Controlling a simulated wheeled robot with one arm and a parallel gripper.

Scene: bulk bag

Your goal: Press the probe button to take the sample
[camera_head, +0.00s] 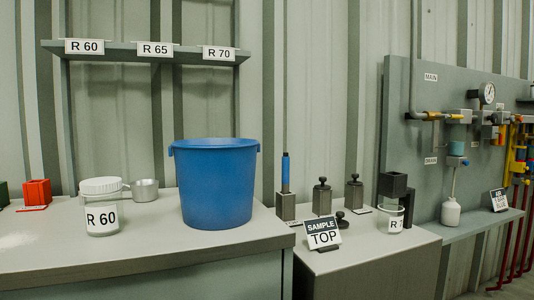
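An upright rod with a blue grip (285,170) stands in a dark grey block (285,206) on the right-hand bench. It may be the probe, but I cannot tell for sure. No button can be made out on it at this size. My gripper is not in view. No bulk bag shows.
A blue bucket (215,190) and a white-lidded R 60 jar (101,210) stand on the left bench. A SAMPLE TOP sign (323,234), dark knobbed weights (322,198) and a labelled glass (392,218) stand on the right bench. A piping panel (430,150) is at right.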

